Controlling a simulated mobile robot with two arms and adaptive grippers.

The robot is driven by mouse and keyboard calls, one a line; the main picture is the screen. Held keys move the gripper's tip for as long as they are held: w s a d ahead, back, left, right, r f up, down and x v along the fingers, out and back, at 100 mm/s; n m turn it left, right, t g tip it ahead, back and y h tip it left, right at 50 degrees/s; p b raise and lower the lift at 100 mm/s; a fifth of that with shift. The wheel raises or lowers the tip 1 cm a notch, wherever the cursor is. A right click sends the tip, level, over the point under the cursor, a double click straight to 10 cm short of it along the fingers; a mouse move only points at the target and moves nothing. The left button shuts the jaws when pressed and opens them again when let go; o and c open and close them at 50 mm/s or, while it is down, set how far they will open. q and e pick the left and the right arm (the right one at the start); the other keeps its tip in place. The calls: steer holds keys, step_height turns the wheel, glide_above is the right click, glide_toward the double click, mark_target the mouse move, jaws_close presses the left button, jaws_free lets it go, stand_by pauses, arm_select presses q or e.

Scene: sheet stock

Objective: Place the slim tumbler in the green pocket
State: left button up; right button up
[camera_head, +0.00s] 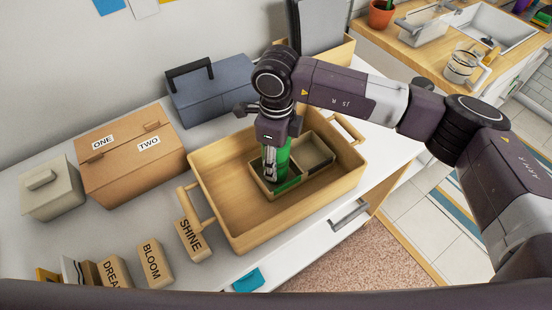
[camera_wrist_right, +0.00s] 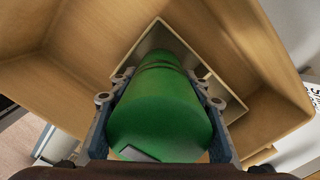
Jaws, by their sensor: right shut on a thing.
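The slim tumbler (camera_head: 283,156) is green and roughly upright. My right gripper (camera_head: 268,160) is shut around it from above; in the right wrist view the tumbler (camera_wrist_right: 160,115) lies between the two fingers. Its far end reaches down into or just over a square pocket of a small divided box (camera_head: 318,172) inside the wooden tray. The pocket with the green marking (camera_head: 288,186) is the left one, under the gripper. Whether the tumbler touches the pocket floor is hidden. My left gripper is not in view.
The wooden tray (camera_head: 230,163) has raised walls and handles. A cardboard box (camera_head: 130,160), a blue-grey toolbox (camera_head: 212,90) and a lidded box (camera_head: 50,190) stand left and behind. Lettered blocks, including SHINE (camera_head: 192,240), stand in front. The tray's left part is clear.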

steer(key=shift+f, duration=0.5)
steer(key=shift+f, duration=0.15)
steer(key=o, duration=1)
steer(key=shift+o, duration=0.2)
